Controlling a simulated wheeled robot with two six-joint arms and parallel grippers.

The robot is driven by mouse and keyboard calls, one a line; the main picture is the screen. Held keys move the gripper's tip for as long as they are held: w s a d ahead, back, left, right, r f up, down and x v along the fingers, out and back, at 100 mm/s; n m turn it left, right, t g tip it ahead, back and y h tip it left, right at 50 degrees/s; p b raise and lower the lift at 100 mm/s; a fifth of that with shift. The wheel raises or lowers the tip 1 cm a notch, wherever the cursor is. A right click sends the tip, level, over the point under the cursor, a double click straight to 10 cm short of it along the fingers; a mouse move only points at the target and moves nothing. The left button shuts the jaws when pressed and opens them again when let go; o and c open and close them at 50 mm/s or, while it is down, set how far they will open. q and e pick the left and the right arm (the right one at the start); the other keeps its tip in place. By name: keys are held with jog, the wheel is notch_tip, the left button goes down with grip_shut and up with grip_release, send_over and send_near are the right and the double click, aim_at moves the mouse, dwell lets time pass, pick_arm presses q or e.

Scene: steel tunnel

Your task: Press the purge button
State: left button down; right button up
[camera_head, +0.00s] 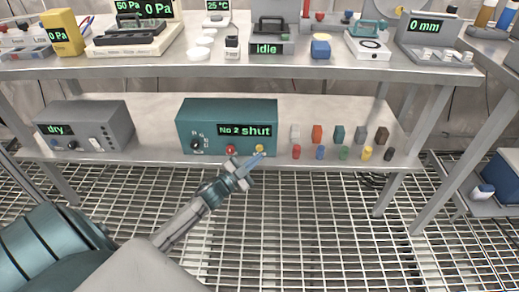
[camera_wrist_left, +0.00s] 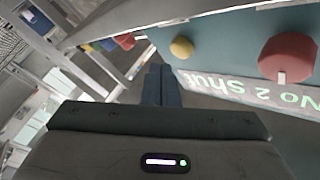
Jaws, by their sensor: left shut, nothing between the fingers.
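A teal box (camera_head: 190,118) on the lower shelf has a display reading "No 2 shut" (camera_head: 246,131). Its front carries a black knob (camera_head: 196,145), a red button (camera_head: 230,149) and a yellow button (camera_head: 260,148). I cannot read which button is marked purge. My left gripper (camera_head: 256,160) is shut and empty, its tips just below and in front of the yellow button. In the left wrist view the shut fingers (camera_wrist_left: 161,84) point close to the yellow button (camera_wrist_left: 181,47), with the red button (camera_wrist_left: 287,56) farther right. I cannot tell whether they touch the yellow button. My right gripper is out of view.
A grey box (camera_head: 84,124) reading "dry" stands left on the lower shelf (camera_head: 155,150). Several small coloured pieces (camera_head: 317,133) stand right of the teal box. The upper shelf (camera_head: 150,68) holds instruments, including one reading "idle" (camera_head: 271,40). The grating in front is open.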

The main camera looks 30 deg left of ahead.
pick_arm(q)
jog(key=shift+s+d+p, duration=0.2)
jog(key=shift+s+d, duration=0.2)
jog(key=shift+s, duration=0.25)
jog(key=shift+s+d+p, duration=0.2)
jog(key=shift+s+d, duration=0.15)
jog(key=shift+s, duration=0.3)
jog(key=shift+s+d+p, duration=0.2)
jog(key=shift+s+d, duration=0.2)
jog(key=shift+s, duration=0.25)
